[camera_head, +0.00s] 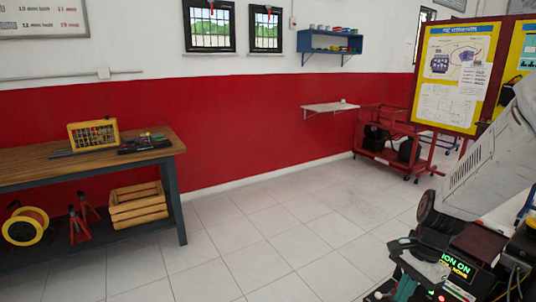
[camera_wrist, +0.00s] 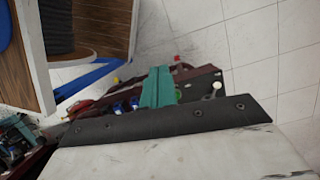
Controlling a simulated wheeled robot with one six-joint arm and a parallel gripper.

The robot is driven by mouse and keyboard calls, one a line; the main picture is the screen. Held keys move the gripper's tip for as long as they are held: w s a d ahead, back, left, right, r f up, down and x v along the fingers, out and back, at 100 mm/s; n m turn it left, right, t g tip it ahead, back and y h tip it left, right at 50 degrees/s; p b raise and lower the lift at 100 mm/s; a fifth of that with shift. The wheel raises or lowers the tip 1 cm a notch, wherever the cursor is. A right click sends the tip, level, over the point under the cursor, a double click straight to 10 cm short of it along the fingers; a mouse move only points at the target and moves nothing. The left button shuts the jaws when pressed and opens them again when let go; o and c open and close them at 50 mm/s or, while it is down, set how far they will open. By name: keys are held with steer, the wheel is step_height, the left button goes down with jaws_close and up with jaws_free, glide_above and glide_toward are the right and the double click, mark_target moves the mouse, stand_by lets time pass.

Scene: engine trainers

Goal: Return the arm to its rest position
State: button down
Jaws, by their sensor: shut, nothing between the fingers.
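My gripper shows in the wrist view as teal fingers (camera_wrist: 158,88) pressed together, shut and empty. They stick out beyond a dark bolted strip and a pale surface at the bottom of that view. In the head view a teal and grey part shows at the lower right, in front of a panel with a lit green display (camera_head: 460,268). My white arm appears to fill the right edge there. The lower part of this area is crowded, so the gap between fingertips and panel cannot be told.
A wooden workbench (camera_head: 40,176) stands at the left, with a wooden crate (camera_head: 138,205) on its lower shelf. A red wheeled stand (camera_head: 420,160) and a yellow-edged poster board (camera_head: 457,75) are at the right. The tiled floor (camera_head: 250,235) between is clear.

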steer(key=s+a+r+n+t+h, duration=0.2)
steer(key=s+a+r+n, duration=0.2)
steer(key=s+r+n, duration=0.9)
steer(key=s+r, duration=0.5)
steer(key=shift+a+r+t+h, duration=0.15)
steer(key=shift+r+t+h, duration=0.15)
steer(key=shift+t, duration=0.1)
